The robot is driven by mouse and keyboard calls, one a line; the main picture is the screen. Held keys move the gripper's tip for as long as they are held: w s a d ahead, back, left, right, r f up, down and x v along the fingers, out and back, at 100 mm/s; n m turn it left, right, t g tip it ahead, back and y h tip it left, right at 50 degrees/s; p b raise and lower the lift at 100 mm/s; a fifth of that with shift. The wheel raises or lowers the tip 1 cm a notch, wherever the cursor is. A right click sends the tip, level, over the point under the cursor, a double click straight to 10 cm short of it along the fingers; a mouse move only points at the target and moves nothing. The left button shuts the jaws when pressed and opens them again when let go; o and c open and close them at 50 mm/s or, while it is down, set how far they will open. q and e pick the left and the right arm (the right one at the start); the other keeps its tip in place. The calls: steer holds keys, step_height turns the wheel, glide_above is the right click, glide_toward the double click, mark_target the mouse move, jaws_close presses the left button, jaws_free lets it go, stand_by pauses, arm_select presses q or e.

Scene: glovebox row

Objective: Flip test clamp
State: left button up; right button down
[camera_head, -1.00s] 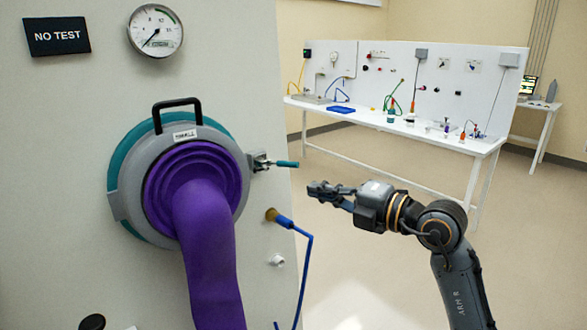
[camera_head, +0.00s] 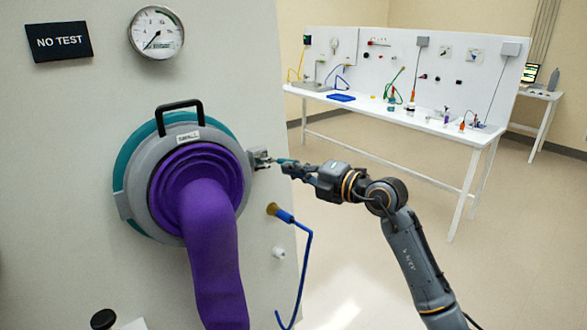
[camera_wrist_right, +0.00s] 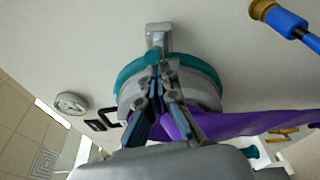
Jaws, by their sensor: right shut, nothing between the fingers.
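My left gripper is out of view.
A blue hose (camera_head: 305,255) with a brass fitting comes off the panel below the clamp. A pressure gauge (camera_head: 156,32) and a "NO TEST" sign (camera_head: 58,42) are above the port. A white bench (camera_head: 450,132) with lab items stands behind; the floor between is clear.

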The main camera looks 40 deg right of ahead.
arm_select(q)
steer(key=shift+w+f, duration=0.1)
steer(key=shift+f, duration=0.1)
arm_select(e)
steer(key=shift+d, duration=0.15)
arm_select(q)
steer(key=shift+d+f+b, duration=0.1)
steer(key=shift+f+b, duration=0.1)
steer(key=shift+b, duration=0.2)
arm_select(e)
steer(key=shift+d+n+y, duration=0.15)
steer(key=shift+n+y, duration=0.25)
